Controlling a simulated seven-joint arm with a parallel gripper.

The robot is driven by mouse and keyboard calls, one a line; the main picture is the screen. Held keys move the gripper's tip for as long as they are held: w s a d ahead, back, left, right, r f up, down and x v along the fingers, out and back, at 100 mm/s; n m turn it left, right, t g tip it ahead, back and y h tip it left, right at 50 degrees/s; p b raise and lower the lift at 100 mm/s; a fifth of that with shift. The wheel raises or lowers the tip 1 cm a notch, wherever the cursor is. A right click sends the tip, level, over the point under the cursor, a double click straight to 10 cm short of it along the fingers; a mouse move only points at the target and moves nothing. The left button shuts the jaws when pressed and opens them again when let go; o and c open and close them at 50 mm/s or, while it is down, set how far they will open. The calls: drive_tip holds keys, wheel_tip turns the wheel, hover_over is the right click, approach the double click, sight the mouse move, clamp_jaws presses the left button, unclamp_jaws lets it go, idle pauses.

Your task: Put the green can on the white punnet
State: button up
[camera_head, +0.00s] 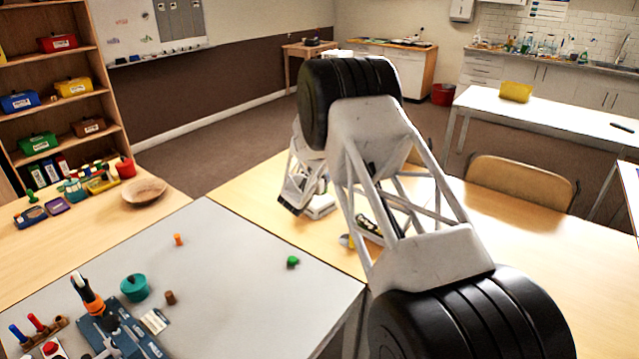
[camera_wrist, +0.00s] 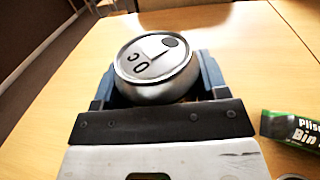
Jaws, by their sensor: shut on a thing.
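A can (camera_wrist: 155,65) with a silver top and silver upper side stands between the blue-grey fingers of my gripper (camera_wrist: 158,88) in the wrist view. My gripper is shut on it. The lower side of the can is hidden, so its green colour does not show. In the head view my arm covers much of the wooden table, and the can cannot be made out there.
A green and black labelled package (camera_wrist: 292,130) lies right of my gripper on the wooden table (camera_wrist: 60,120). A grey table (camera_head: 235,290) at the left holds a teal pot (camera_head: 134,288) and small pegs. A chair (camera_head: 522,182) stands behind the wooden table.

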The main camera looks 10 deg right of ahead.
drive_tip(key=shift+w+f, duration=0.1)
drive_tip(key=shift+w, duration=0.2)
drive_tip(key=shift+f, duration=1.7)
drive_tip(key=shift+f, duration=0.1)
drive_tip(key=o, duration=1.1)
drive_tip(key=shift+s, duration=0.15)
drive_tip(key=v, duration=1.2)
